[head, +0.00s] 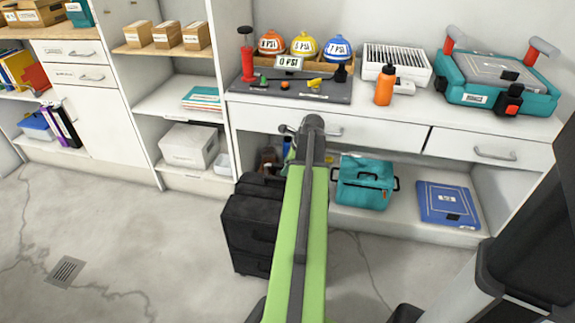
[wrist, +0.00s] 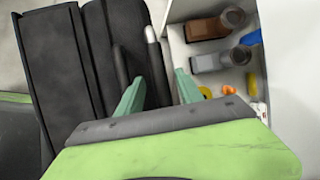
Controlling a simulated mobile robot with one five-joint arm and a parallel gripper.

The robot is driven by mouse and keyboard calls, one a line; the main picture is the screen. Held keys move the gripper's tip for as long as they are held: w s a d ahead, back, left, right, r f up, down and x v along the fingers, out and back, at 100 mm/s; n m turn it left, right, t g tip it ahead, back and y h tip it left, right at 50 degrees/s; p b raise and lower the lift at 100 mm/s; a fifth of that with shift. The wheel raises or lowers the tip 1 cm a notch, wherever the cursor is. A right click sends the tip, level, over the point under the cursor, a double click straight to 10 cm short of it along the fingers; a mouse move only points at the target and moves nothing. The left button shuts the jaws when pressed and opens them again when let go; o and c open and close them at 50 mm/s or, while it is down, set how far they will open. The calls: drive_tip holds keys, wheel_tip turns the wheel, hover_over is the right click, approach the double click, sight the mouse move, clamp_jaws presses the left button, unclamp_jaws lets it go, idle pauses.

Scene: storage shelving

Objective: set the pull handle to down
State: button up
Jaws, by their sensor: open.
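A black suitcase (head: 250,225) stands upright on the floor in front of the lower shelf, left of my arm in the head view. In the wrist view the suitcase (wrist: 60,75) fills the left side. A black bar with a short light-grey part, which looks like its pull handle (wrist: 155,55), shows along its right side. How far the handle is pulled out cannot be told. My gripper (wrist: 159,90) is open, its two green fingers spread above the suitcase edge, with part of the black bar between them in the picture. Contact cannot be told. In the head view my arm hides the fingers.
On the lower shelf are a teal bag (head: 362,185) and a blue case (head: 448,205). A counter with drawers (head: 385,145) overhangs them. Floor at the left is clear.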

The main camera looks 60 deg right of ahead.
drive_tip(key=d+p+v, duration=0.1)
drive_tip(key=p+v, duration=1.5)
drive_tip(key=v, duration=0.1)
drive_tip(key=shift+a+r, duration=0.2)
drive_tip(key=shift+a, duration=0.3)
